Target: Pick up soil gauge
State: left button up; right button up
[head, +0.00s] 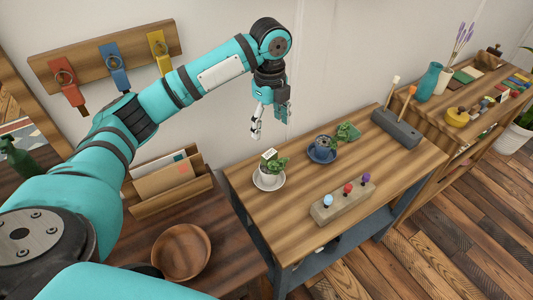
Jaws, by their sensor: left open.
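A small white square-headed piece (268,155), which looks like the soil gauge, stands in a white pot (268,178) with a green plant. The pot sits on a white saucer on the wooden table; the piece's lower part is hidden by leaves and pot. My left gripper (257,132) points down, open and empty, above the table's back edge, up and a little left of the gauge in the picture and apart from it. My right gripper is not in view.
A blue pot (322,150) with a plant tipping right stands beside the white pot. A wooden block with coloured knobs (343,202) lies in front. A grey holder (396,128) is at the right back. A wooden bowl (181,252) and letter rack (172,182) are left.

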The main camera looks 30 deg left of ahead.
pick_arm(q)
send_over(269, 153)
notch_tip(269, 153, down, 6)
jog(key=shift+s+f, duration=0.1)
notch_tip(269, 153, down, 3)
jog(key=shift+f+p, duration=0.1)
jog(key=shift+p, duration=0.25)
jog(key=shift+f, duration=0.4)
notch_tip(269, 153, down, 4)
jog(key=shift+d+r+p, duration=0.1)
jog(key=shift+r+p, duration=0.1)
jog(key=shift+p, duration=0.2)
jog(key=shift+f, duration=0.35)
jog(key=shift+c, duration=0.4)
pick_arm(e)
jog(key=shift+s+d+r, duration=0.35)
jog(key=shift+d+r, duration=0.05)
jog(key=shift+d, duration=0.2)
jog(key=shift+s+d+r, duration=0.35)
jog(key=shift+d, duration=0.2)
